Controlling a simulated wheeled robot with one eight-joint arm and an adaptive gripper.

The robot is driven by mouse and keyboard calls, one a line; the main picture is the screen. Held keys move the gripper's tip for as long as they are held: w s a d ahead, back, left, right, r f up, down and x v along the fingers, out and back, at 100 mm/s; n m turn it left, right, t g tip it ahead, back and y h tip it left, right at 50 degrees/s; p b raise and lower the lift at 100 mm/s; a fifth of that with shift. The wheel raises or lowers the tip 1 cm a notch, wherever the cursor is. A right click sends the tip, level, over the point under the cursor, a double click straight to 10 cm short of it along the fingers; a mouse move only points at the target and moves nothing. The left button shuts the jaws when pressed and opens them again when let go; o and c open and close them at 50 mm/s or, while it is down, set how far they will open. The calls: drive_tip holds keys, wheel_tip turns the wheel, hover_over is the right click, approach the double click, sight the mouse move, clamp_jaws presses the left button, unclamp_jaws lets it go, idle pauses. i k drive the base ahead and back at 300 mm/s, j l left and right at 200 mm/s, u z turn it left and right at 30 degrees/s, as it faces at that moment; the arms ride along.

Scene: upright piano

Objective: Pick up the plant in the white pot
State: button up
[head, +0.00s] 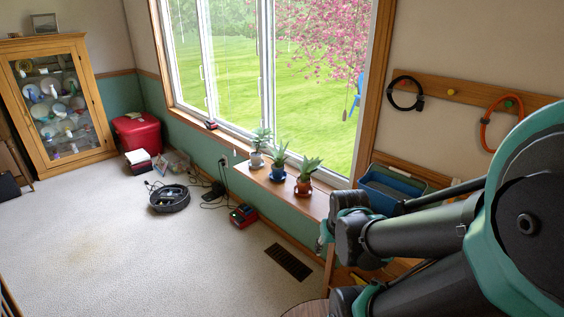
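Three potted plants stand in a row on the wooden ledge below the window. The leftmost, the plant in the white pot (256,160), has a pale pot and grey-green leaves. My arm reaches in from the right, and its dark end, where my gripper (332,228) seems to be, is right of and nearer than the plants, apart from them. The fingers cannot be made out, so open or shut is unclear. No object is visibly held.
A plant in a blue pot (278,172) and one in a terracotta pot (304,187) stand close beside it. A blue bin (385,190) is to the right. A robot vacuum (169,198) and cables lie on the carpet (110,250), otherwise largely clear.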

sight(256, 157)
drive_tip(key=i+l+u, duration=0.1)
drive_tip(key=i+u, duration=0.2)
drive_tip(key=i, duration=0.25)
drive_tip(key=i+j, duration=0.15)
drive_tip(key=i, duration=0.35)
drive_tip(key=i+j+z, duration=0.15)
drive_tip(key=i, duration=0.35)
drive_tip(key=i+j, duration=0.25)
drive_tip(key=i, duration=0.25)
